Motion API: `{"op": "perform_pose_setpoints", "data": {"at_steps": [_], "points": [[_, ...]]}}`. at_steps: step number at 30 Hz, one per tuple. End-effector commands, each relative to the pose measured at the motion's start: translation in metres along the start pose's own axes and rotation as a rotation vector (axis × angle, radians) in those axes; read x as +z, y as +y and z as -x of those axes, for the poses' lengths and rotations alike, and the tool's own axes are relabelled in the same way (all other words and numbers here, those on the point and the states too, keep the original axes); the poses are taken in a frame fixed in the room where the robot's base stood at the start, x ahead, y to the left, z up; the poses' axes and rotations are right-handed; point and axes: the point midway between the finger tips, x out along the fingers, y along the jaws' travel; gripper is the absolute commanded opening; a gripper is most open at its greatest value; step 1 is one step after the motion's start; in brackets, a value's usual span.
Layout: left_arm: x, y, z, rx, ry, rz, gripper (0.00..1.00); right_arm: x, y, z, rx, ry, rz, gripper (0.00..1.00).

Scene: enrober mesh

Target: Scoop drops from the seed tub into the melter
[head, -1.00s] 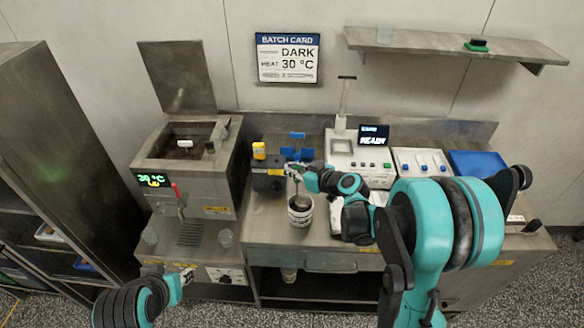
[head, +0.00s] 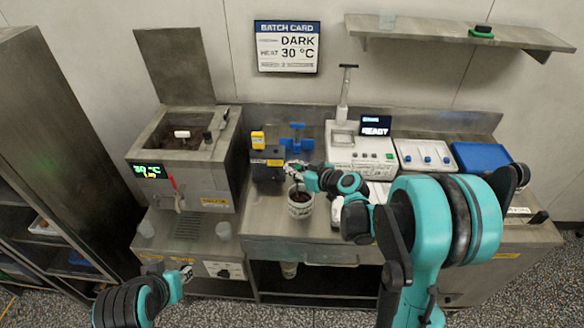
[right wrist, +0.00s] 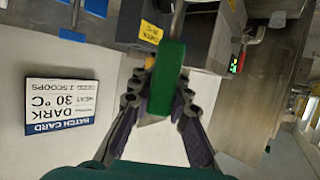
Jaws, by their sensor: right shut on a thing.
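The seed tub (head: 300,209), a white cup with dark drops inside, stands on the steel bench. The melter (head: 211,178) stands to its left with its lid up and its basin open; its display reads 30 °C. My right gripper (head: 293,169) is just above and behind the tub's rim. In the right wrist view its fingers are shut on the green handle (right wrist: 168,80) of the scoop. The scoop's bowl is not clear in either view. My left gripper (head: 186,272) is low in front of the melter, too small to tell its jaws.
A dark grey box (head: 268,170) with a yellow top piece and a blue piece (head: 296,137) stand behind the tub. A white piece (head: 182,134) shows in the melter basin.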

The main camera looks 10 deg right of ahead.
Motion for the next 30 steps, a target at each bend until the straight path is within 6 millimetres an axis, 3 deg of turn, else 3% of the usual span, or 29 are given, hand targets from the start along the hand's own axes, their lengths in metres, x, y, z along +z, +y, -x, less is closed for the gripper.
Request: {"op": "perform_pose_setpoints", "data": {"at_steps": [8, 30], "points": [[-0.003, 0.000, 0.004, 0.000, 0.000, 0.000, 0.32, -0.006, 0.000, 0.003, 0.000, 0.000, 0.000, 0.00], [-0.036, 0.000, 0.050, 0.000, 0.000, 0.000, 0.32, -0.078, 0.000, 0.032, 0.000, 0.000, 0.000, 0.00]]}}
